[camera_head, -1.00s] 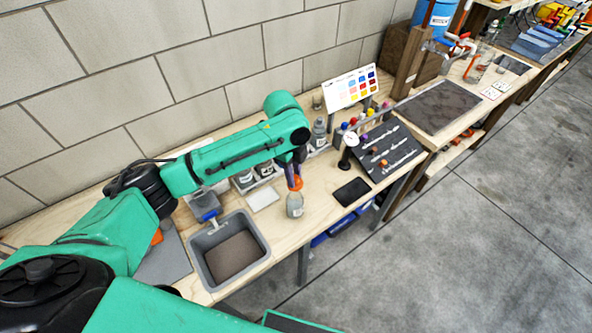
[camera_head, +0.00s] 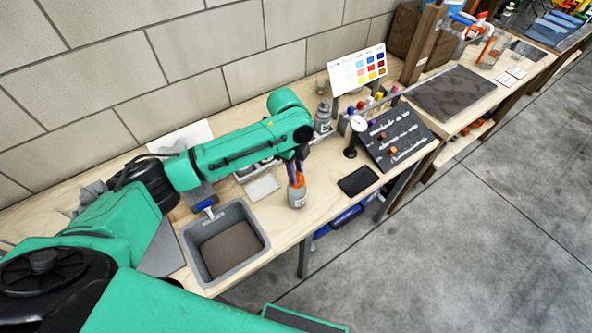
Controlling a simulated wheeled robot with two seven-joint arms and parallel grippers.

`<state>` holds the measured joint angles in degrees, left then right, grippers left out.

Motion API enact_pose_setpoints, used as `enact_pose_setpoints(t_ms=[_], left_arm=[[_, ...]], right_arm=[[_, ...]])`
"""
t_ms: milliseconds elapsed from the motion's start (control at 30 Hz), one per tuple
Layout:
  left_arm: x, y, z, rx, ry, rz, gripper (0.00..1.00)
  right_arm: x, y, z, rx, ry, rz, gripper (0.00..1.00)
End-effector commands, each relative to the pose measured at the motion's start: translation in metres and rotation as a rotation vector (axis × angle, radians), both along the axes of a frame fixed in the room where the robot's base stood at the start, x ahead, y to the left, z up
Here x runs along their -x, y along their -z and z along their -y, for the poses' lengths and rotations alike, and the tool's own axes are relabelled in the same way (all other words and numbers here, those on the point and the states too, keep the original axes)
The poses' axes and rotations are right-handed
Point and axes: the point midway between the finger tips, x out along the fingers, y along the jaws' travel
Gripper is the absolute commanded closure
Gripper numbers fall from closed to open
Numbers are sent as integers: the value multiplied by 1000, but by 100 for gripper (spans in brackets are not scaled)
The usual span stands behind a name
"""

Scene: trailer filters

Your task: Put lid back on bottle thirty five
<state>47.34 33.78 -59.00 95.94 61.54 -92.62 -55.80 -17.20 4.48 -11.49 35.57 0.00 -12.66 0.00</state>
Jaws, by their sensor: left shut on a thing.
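A clear bottle with a label, bottle (camera_head: 297,199), stands upright on the wooden bench near its front edge. My left gripper (camera_head: 297,178) points down right over the bottle's top and is shut on an orange lid (camera_head: 299,181). The lid is at the bottle's mouth; I cannot tell whether it is seated or just above it. The number on the label is too small to read. My right gripper does not show.
A grey sink tray (camera_head: 262,236) is left of the bottle, a white tile (camera_head: 262,187) behind it. A black pad (camera_head: 358,181) and a dial gauge (camera_head: 357,124) stand to the right. A color chart (camera_head: 358,69) and a grey bottle (camera_head: 323,116) are behind.

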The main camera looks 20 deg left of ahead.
Motion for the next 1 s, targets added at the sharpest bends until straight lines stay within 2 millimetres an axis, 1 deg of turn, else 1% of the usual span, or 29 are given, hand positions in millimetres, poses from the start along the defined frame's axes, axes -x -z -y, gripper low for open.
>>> enact_pose_setpoints(t_ms=[100,333,667,1000], left_arm=[[0,0,0,0,0,0,100],[0,0,0,0,0,-1,100],[0,-1,0,0,0,-2,100],[0,0,0,1,0,-1,100]], right_arm=[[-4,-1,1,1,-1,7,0],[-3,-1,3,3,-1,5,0],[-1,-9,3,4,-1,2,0],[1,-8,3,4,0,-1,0]])
